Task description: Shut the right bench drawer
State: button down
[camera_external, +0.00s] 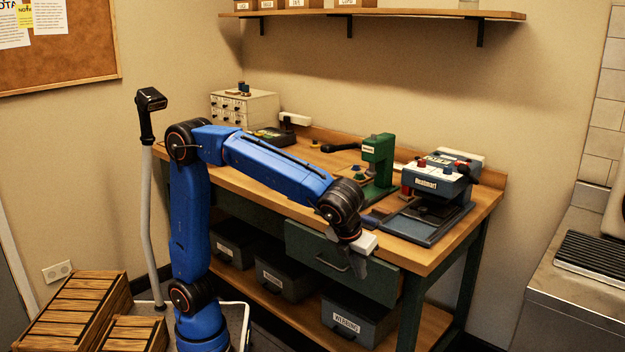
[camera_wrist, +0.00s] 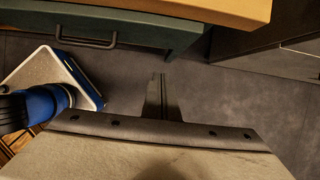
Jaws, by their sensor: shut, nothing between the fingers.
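The right bench drawer (camera_external: 312,248) has a dark green front and sits under the wooden top of the workbench. It stands out a little from the bench. Its dark bar handle (camera_external: 335,264) is on the front; the handle also shows in the wrist view (camera_wrist: 85,42).
The bench top (camera_external: 420,257) carries a green press (camera_external: 378,165) and a blue-white machine (camera_external: 440,180). Grey bins (camera_external: 355,318) stand on the lower shelf. Wooden crates (camera_external: 75,305) are at the lower left. A metal counter (camera_external: 570,285) stands right, with floor between it and the bench.

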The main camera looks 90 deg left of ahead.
jog(key=r, duration=0.1)
jog(key=t+y, duration=1)
send_near(383, 286)
jog(key=x, duration=0.6)
jog(key=shift+w+a, duration=0.15)
jog(key=x, duration=0.3)
jog(key=shift+w+a+f, duration=0.1)
jog(key=shift+w+a, duration=0.1)
jog(key=shift+a, duration=0.05)
jog(key=shift+w+a, duration=0.3)
jog(key=shift+w, duration=0.1)
